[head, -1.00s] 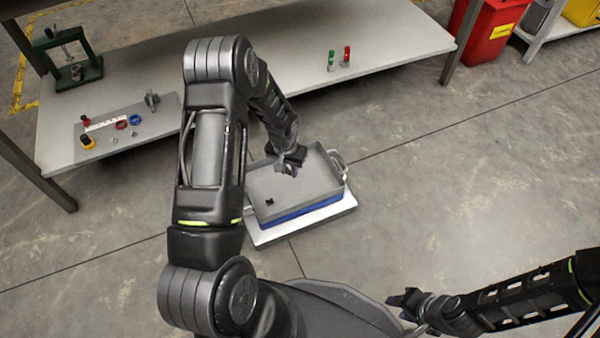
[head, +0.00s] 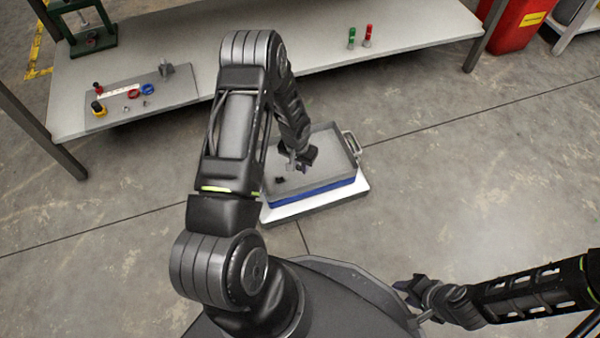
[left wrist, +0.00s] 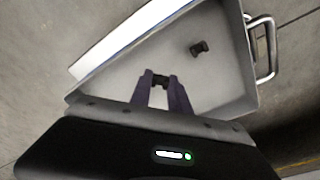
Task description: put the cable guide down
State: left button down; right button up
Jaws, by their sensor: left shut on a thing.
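My left gripper (head: 298,164) is over the grey tray (head: 335,165). In the left wrist view its purple-grey fingers (left wrist: 161,84) are shut on a small dark piece, apparently the cable guide (left wrist: 160,79). The held piece is small, and I cannot tell whether it touches the tray floor. A second small black piece (left wrist: 199,48) lies on the tray floor, apart from the fingers; it also shows in the head view (head: 280,180). My right gripper (head: 408,285) is away from the tray, low in the head view; its jaw opening is unclear.
The tray has raised walls and a metal handle (left wrist: 264,48). It sits on a blue layer over a white base (head: 318,207) near the floor. A grey workbench (head: 240,85) behind carries a board with small parts, a green press (head: 85,28) and red and green bottles.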

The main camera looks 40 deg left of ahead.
aim_at(299, 168)
pick_arm(q)
jog(key=shift+f+b, duration=0.75)
jog(key=shift+f, duration=1.1)
jog(key=shift+f, duration=0.25)
jog(key=c, duration=1.2)
grip_release()
jog(key=shift+r, duration=0.1)
jog(key=shift+c, duration=0.2)
jog(key=shift+r, duration=0.15)
